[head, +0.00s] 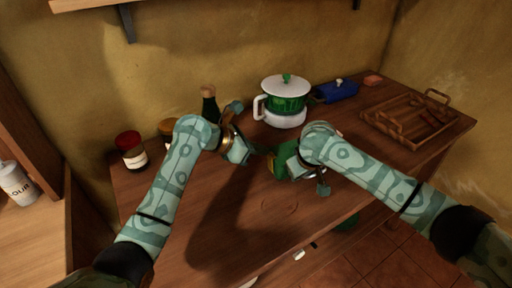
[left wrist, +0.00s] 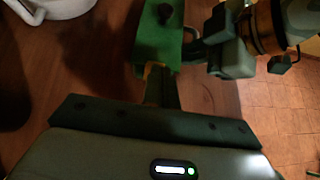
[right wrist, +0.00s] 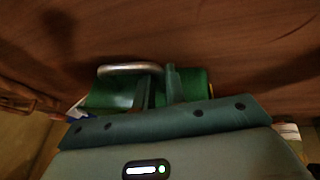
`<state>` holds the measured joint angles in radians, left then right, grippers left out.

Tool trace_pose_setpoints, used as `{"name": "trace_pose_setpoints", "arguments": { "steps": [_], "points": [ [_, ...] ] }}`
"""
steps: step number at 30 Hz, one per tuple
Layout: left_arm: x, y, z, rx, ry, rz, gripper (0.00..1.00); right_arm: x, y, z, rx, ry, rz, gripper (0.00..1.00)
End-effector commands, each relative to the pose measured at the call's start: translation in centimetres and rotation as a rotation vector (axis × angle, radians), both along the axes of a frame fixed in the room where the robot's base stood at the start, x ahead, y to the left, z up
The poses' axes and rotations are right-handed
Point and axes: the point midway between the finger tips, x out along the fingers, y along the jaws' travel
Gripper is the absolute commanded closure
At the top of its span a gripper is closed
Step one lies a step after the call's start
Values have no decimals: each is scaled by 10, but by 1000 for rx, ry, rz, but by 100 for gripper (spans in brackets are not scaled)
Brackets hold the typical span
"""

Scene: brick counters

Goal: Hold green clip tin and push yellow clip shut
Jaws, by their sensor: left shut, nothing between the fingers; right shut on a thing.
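The green clip tin (head: 281,168) is above the front middle of the counter, partly hidden by my right gripper (head: 290,168). The tin also shows in the left wrist view (left wrist: 158,38) and the right wrist view (right wrist: 110,92). A pale curved handle (right wrist: 130,69) is on the tin, and my right gripper is shut there; the exact contact is hard to see. My left gripper (head: 258,150) is shut and empty, its fingertips close against the tin's end. A small yellow clip (left wrist: 149,74) shows at those fingertips, mostly hidden; its position cannot be told.
A white and green pot (head: 286,100) stands behind, with a blue lidded dish (head: 336,91) beside it. A wooden tray (head: 408,119) is at the right. A dark bottle (head: 210,105) and a red-lidded jar (head: 131,150) stand left. The counter's front middle is mostly clear.

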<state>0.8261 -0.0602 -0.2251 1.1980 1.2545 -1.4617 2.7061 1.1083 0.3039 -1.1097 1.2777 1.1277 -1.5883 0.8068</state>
Motion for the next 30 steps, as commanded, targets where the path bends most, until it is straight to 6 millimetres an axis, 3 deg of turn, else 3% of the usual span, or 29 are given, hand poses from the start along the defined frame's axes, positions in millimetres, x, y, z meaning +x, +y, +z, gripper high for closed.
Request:
{"name": "trace_pose_setpoints", "arguments": {
  "steps": [5, 9, 19, 21, 30],
  "points": [
    [-7, 15, -3, 1, 1, 1, 100, 0, 0, -1, 0, 1, 0, 100],
    [-19, 39, -4, 3, -1, 2, 100, 0, 0, -1, 0, 1, 0, 100],
    [-29, 60, 69, 5, -5, 1, 100, 0, 0, 0, 0, 1, 0, 100],
    [-29, 55, 80, -11, -12, -5, 100, 0, 0, 0, 0, 1, 0, 100],
    [-31, 64, 91, -4, -7, -1, 100, 0, 0, 0, 0, 1, 0, 100]
  ]
}}
